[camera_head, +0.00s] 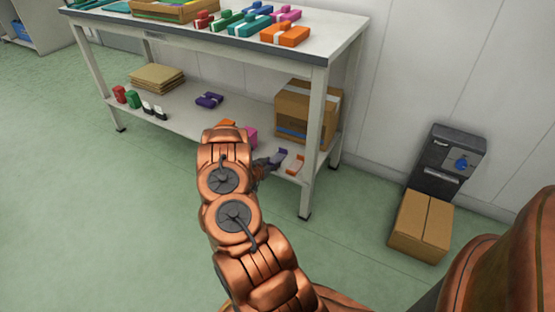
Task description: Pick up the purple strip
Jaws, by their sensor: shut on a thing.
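A small dull purple strip (280,154) is at the right front of the table's lower shelf, beside an orange strip (295,163). My gripper (270,162) reaches in from the left at the shelf's front edge and is shut on the purple strip. My wrist hides part of the gripper, so the exact grip and whether the strip is clear of the shelf cannot be told. A darker purple item (209,99) lies farther back on the same shelf.
The white table (340,40) carries several coloured boxes on top. Its lower shelf (180,110) holds flat cardboard, small bottles and a cardboard box (306,112); pink and orange items are partly behind my arm. Another carton (422,226) stands on the floor by a dark machine (447,160).

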